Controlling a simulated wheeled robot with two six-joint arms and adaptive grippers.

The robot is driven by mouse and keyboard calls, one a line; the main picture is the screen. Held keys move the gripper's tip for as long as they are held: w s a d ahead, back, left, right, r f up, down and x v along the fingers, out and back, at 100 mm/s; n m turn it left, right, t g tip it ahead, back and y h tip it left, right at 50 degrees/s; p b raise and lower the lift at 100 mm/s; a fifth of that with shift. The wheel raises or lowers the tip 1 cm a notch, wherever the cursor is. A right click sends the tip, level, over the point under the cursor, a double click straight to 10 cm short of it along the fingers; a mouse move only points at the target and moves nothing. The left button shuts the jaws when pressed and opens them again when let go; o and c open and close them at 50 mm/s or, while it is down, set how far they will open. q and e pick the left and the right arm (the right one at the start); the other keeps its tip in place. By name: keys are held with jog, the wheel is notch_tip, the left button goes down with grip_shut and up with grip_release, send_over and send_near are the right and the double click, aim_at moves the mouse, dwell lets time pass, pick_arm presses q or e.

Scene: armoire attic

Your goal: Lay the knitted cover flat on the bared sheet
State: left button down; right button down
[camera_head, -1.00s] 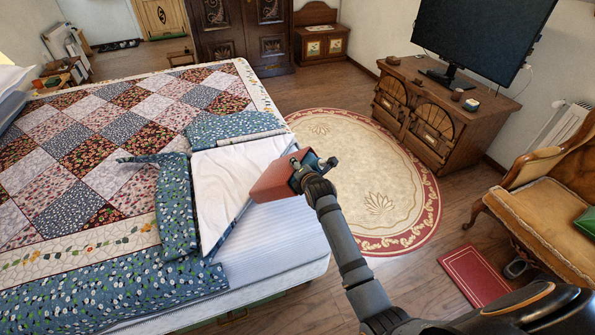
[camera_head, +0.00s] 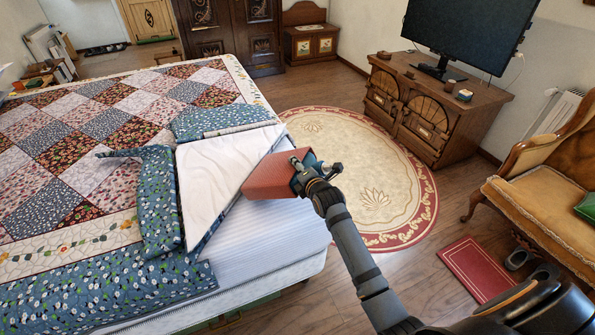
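A flat reddish block-shaped thing (camera_head: 277,178) is at my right gripper (camera_head: 304,170), over the bed's right edge. It may be the knitted cover, but no knit shows at this size. My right gripper is shut on its right end. The bared sheet (camera_head: 262,235), white with fine stripes, shows at the bed's near right corner, below and beside the red thing. I cannot tell whether they touch. The blue floral quilt (camera_head: 157,205) is folded back, and its white underside (camera_head: 220,170) lies left of the red thing. My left gripper is not in view.
The patchwork bedspread (camera_head: 85,140) covers the rest of the bed. An oval rug (camera_head: 375,190) lies beside it. A wooden cabinet (camera_head: 440,110) with a television (camera_head: 465,32), an armchair (camera_head: 545,195) and a small red mat (camera_head: 478,268) stand or lie to the right.

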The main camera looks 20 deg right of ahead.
jog(key=shift+r, duration=0.25)
jog(key=shift+c, duration=1.9)
grip_release()
jog(key=shift+o, duration=0.2)
jog(key=shift+s+f, duration=0.15)
jog(key=shift+f, duration=0.15)
jog(key=v, duration=1.2)
jog(key=shift+r, duration=0.2)
